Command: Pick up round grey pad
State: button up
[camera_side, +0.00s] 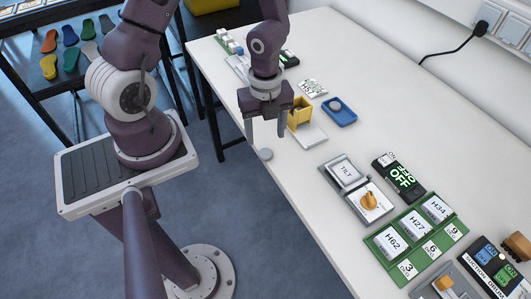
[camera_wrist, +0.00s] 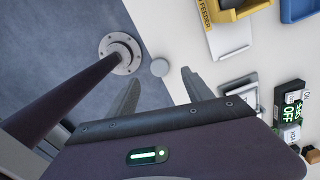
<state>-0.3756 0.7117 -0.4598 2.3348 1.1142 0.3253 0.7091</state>
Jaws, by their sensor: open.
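The round grey pad (camera_side: 265,154) lies flat at the near left edge of the white table in the side view. It also shows in the wrist view (camera_wrist: 159,67), at the table edge beyond the fingertips and between their lines. My gripper (camera_side: 265,132) is open and empty, with its fingers pointing down. In the side view it hangs over the table edge area, close above the pad. In the wrist view its two fingers (camera_wrist: 157,73) spread to either side of the pad. I cannot tell the exact height of the fingertips over the table.
A yellow feeder (camera_side: 300,113) and a blue tray (camera_side: 339,111) stand right of the gripper. A TILT panel with an orange knob (camera_side: 369,200), an OFF box (camera_side: 398,177) and a green label board (camera_side: 415,236) stand nearer the camera. The table around the pad is clear.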

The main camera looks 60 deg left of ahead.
aim_at(265, 152)
jog(key=f, duration=0.5)
jog(key=shift+s+d+f, duration=0.1)
jog(key=shift+s+f, duration=0.1)
jog(key=shift+f, duration=0.05)
jog(key=shift+w+f, duration=0.15)
jog(key=shift+f, duration=0.2)
grip_shut()
